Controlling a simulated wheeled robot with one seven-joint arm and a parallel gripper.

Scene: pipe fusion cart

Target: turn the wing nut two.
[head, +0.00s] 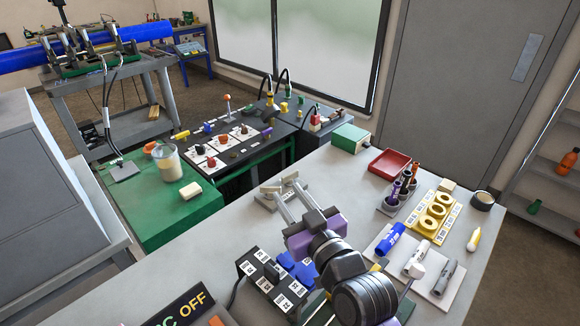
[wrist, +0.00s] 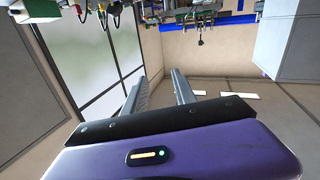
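My gripper (head: 279,188) is in the middle of the head view, above the near grey table. Its two fingers are apart with nothing between them. The wrist view also shows the fingers spread and empty, with open floor and walls beyond (wrist: 160,80). A blue pipe (head: 146,32) lies in a clamp machine (head: 85,50) on a cart at the upper left, well away from my gripper. A black panel (head: 225,142) with several coloured knobs and handles stands in the middle. I cannot tell which small part is wing nut two.
A green surface (head: 145,228) with a beaker (head: 168,162) and a pale block (head: 190,192) is at left. The grey table (head: 335,180) holds a red tray (head: 390,164), yellow rings (head: 437,211), markers (head: 390,238) and a labelled power strip (head: 267,278).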

